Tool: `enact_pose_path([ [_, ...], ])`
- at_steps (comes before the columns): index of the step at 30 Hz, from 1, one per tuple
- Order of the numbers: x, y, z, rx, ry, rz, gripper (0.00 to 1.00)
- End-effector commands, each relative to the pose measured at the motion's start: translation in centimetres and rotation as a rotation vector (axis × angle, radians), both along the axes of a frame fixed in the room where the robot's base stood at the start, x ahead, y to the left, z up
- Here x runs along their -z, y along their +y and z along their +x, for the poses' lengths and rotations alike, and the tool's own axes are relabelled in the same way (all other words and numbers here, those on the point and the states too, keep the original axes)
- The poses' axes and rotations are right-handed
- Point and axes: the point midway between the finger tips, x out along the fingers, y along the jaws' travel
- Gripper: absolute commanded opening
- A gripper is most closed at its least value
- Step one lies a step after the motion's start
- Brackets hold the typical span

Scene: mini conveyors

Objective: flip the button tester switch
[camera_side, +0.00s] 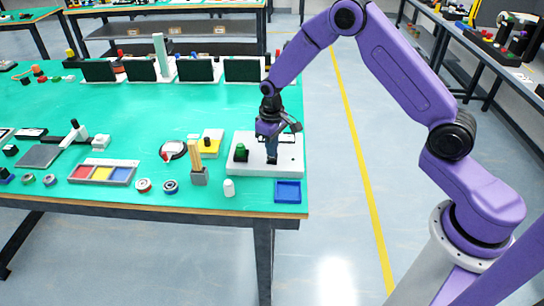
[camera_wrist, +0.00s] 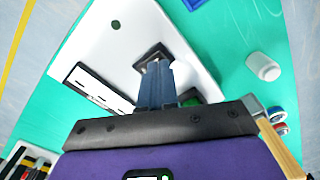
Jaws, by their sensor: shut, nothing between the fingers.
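The button tester is a white board (camera_side: 225,168) at the right end of the green table; it also fills the middle of the wrist view (camera_wrist: 110,50). A green button on a black base (camera_side: 240,153) stands on its left side; in the wrist view it is mostly hidden behind my fingers. A small black square switch (camera_wrist: 149,52) sits on the board. My gripper (camera_side: 271,160) points straight down over the board, shut and empty. In the wrist view its fingertips (camera_wrist: 157,68) overlap the switch; whether they touch it I cannot tell.
A blue tray (camera_side: 288,192) and a white capped cylinder (camera_side: 229,188) stand in front of the board. A wooden piece in a grey holder (camera_side: 198,170) and a yellow-topped block (camera_side: 212,142) stand to its left. The table edge is close on the right.

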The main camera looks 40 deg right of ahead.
Motion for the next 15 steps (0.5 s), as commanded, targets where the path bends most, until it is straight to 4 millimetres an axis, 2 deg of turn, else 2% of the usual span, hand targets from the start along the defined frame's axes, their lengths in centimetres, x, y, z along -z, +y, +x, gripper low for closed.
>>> enact_pose_path([
  [15, 0.7, 0.0, 0.0, 0.0, 0.001, 0.0, 0.0],
])
